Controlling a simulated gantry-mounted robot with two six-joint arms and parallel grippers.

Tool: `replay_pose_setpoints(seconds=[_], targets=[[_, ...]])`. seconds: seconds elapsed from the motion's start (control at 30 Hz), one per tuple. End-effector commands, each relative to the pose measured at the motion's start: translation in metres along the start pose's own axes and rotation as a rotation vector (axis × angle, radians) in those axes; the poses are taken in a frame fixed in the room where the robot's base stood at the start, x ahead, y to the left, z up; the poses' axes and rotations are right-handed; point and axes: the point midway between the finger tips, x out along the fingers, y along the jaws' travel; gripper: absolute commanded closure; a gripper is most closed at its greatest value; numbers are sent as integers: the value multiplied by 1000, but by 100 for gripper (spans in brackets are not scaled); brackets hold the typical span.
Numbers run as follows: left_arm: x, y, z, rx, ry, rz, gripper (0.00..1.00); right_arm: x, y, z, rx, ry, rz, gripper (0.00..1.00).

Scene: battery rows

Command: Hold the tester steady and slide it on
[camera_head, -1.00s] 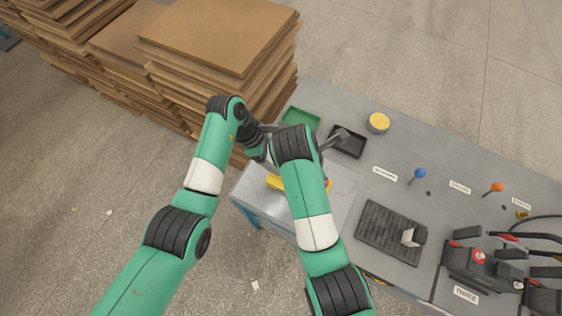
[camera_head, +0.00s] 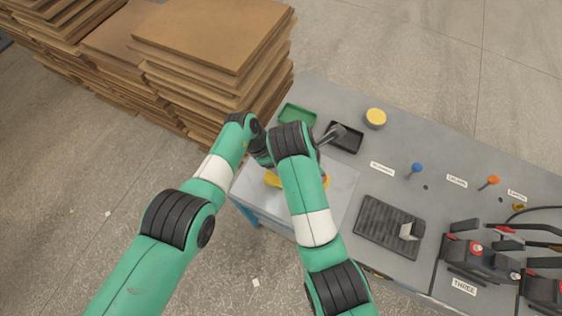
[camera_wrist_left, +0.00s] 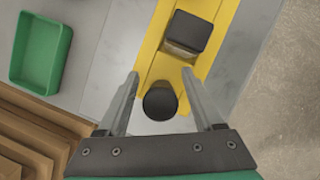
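The yellow tester (camera_head: 272,180) lies on the light metal plate at the table's left end, largely hidden behind my arms in the head view. In the left wrist view the yellow tester (camera_wrist_left: 222,22) carries a dark square block (camera_wrist_left: 188,33) and a round black knob (camera_wrist_left: 160,100). My left gripper (camera_wrist_left: 164,82) is open, with a finger on each side of the knob and a visible gap to both. In the head view the left gripper is hidden behind my right arm. My right gripper (camera_head: 336,132) is by the black tray; its fingertips are too small to read.
A green tray (camera_head: 297,116), a black tray (camera_head: 346,138) and a yellow round tin (camera_head: 375,118) sit at the back. A ribbed black mat (camera_head: 385,228) lies at front centre. Blue (camera_head: 417,168) and orange (camera_head: 492,181) knobs stand right. Stacked boards (camera_head: 205,50) rise behind left.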

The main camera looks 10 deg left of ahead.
Motion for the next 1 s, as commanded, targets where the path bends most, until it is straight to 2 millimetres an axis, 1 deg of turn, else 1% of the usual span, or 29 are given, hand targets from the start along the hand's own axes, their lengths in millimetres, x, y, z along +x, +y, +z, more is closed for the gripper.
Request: replay_pose_setpoints(seconds=[0.03,0.17,0.2,0.27,0.3,0.33,0.37,1.0], targets=[[0,0,0,0,0,0,43,0,0,0,0,0,0,50],[0,0,0,0,0,0,67,0,0,0,0,0,0,50],[0,0,0,0,0,0,74,0,0,0,0,0,0,50],[0,0,0,0,0,0,85,0,0,0,0,0,0,50],[0,0,0,0,0,0,92,0,0,0,0,0,0,50],[0,0,0,0,0,0,97,0,0,0,0,0,0,50],[0,0,0,0,0,0,100,0,0,0,0,0,0,50],[0,0,0,-1,0,0,100,0,0,0,0,0,0,50]])
